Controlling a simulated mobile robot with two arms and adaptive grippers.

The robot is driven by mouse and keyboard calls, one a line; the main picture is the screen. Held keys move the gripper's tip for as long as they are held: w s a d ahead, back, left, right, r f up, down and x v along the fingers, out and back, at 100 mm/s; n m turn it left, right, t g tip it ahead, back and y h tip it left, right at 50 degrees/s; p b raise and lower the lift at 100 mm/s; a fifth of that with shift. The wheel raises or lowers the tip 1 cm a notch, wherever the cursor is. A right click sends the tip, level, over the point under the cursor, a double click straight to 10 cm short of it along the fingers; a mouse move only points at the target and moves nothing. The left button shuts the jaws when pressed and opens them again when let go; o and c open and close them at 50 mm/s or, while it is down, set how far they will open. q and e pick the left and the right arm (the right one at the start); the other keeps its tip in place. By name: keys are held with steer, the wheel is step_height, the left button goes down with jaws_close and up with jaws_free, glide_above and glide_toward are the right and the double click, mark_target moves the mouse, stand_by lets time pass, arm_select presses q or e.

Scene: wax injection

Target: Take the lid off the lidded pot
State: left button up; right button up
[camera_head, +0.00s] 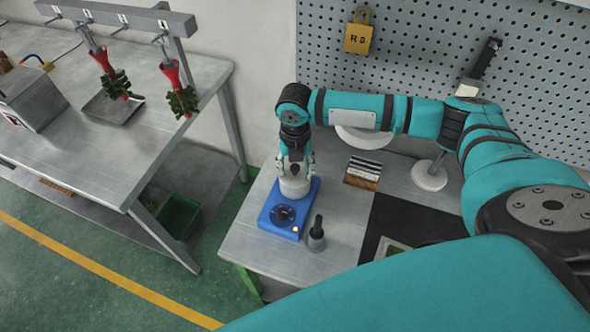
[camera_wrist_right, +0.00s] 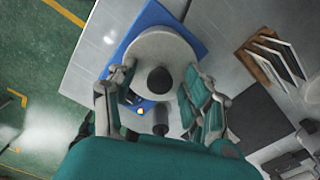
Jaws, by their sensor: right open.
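The lidded pot (camera_head: 295,188) is a pale grey round pot on the back part of a blue device (camera_head: 283,222). In the right wrist view its round lid (camera_wrist_right: 160,45) has a dark knob (camera_wrist_right: 160,79) in the middle. My right gripper (camera_head: 296,168) is right above the pot, pointing down. In the right wrist view its open fingers (camera_wrist_right: 157,77) stand on either side of the knob, apart from it. The gripper hides part of the lid in the head view. My left gripper is in neither view.
A dark-handled tool (camera_head: 316,236) stands upright beside the blue device. A wooden block with several strips (camera_head: 362,173), a round-based stand (camera_head: 430,177) and a black mat (camera_head: 405,222) lie to the right. A perforated board (camera_head: 420,60) rises behind.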

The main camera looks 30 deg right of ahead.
jaws_close()
steer(key=shift+r, duration=0.1)
stand_by(0.3)
